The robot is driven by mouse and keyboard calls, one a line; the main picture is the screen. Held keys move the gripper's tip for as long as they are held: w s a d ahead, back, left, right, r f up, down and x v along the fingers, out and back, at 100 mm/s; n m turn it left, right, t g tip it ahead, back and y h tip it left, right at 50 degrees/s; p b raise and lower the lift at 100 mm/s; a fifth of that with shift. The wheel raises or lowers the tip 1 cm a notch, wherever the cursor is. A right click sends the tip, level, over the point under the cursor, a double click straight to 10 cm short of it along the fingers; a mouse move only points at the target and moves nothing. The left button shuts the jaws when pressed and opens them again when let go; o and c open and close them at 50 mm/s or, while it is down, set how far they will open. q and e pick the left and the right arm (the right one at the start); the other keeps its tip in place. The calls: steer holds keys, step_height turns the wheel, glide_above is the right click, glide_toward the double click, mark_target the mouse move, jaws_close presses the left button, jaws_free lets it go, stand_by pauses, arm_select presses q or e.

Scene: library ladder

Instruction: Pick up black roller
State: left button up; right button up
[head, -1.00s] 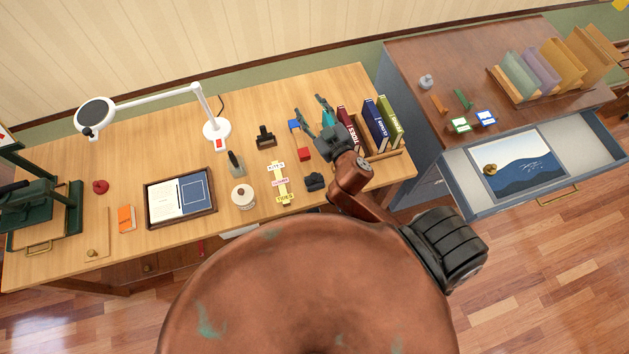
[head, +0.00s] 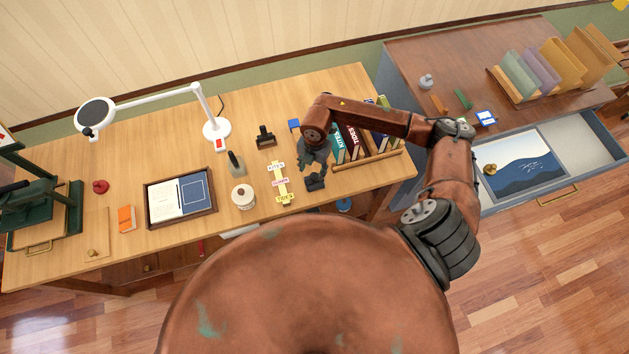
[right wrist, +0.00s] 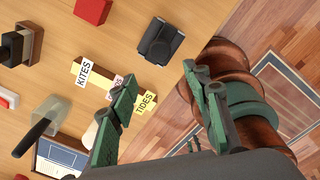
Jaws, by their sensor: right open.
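A small black object with a rounded part, which looks like the black roller (head: 314,182), lies on the wooden desk near its front edge. In the right wrist view the roller (right wrist: 163,42) lies just beyond my green fingertips, between their lines and apart from them. My right gripper (head: 307,166) hangs over the desk behind the roller, pointing down. In the wrist view the right gripper (right wrist: 159,76) has its fingers spread with nothing between them. My left gripper is not in view.
Kites and tides label strips (head: 281,184) lie left of the roller. A book rack (head: 380,156) stands to the right, partly behind my arm. An open drawer (head: 545,190) is at right.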

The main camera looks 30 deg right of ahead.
mark_target(314, 175)
steer(key=shift+d+f+h, duration=0.2)
steer(key=shift+d+h, duration=0.1)
steer(key=shift+d, duration=0.55)
steer(key=shift+d+f, duration=0.15)
steer(key=shift+f, duration=0.2)
steer(key=f, duration=0.2)
steer(key=f+p, duration=0.1)
steer(key=f, duration=0.3)
steer(key=shift+w+a+f, duration=0.3)
steer(key=shift+f, duration=0.05)
steer(key=shift+c, duration=0.3)
jaws_close()
